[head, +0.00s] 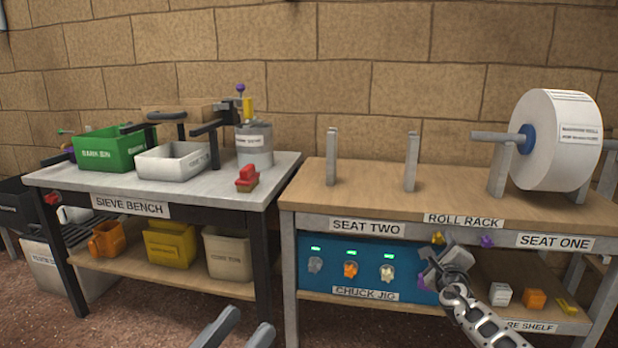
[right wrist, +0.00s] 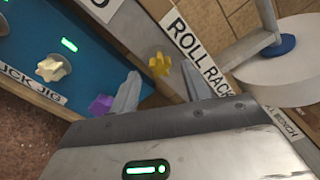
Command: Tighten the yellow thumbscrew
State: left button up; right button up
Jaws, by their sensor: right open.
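The yellow thumbscrew (head: 437,238) sits on the front rail of the roll rack, left of a purple thumbscrew (head: 487,241). My right gripper (head: 432,262) is open just below and in front of it. In the right wrist view the yellow thumbscrew (right wrist: 160,64) shows as a lobed knob beyond the gap between the two open fingers (right wrist: 160,85), with no visible contact. My left gripper (head: 240,332) is at the bottom edge, its two fingers apart and nothing seen between them.
Below the rail is the blue chuck jig (head: 325,275) with several knobs and green lights; its purple knob (right wrist: 100,105) is close to one right finger. A large paper roll (head: 560,140) rests on the rack's right end. The sieve bench (head: 90,180) stands at left.

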aim_at(438, 238)
jog(key=shift+b+x, duration=0.85)
jog(key=shift+b, duration=0.4)
jog(key=shift+w+b, duration=0.25)
jog(key=shift+b, duration=0.1)
jog(key=shift+c, duration=0.4)
jog(key=c, duration=0.8)
jog(key=shift+c, duration=0.2)
grip_shut()
jog(key=m+b, duration=0.1)
jog(key=m, duration=0.2)
jog(key=shift+f, duration=0.1)
jog(key=shift+d+m, duration=0.1)
jog(key=shift+m, duration=0.2)
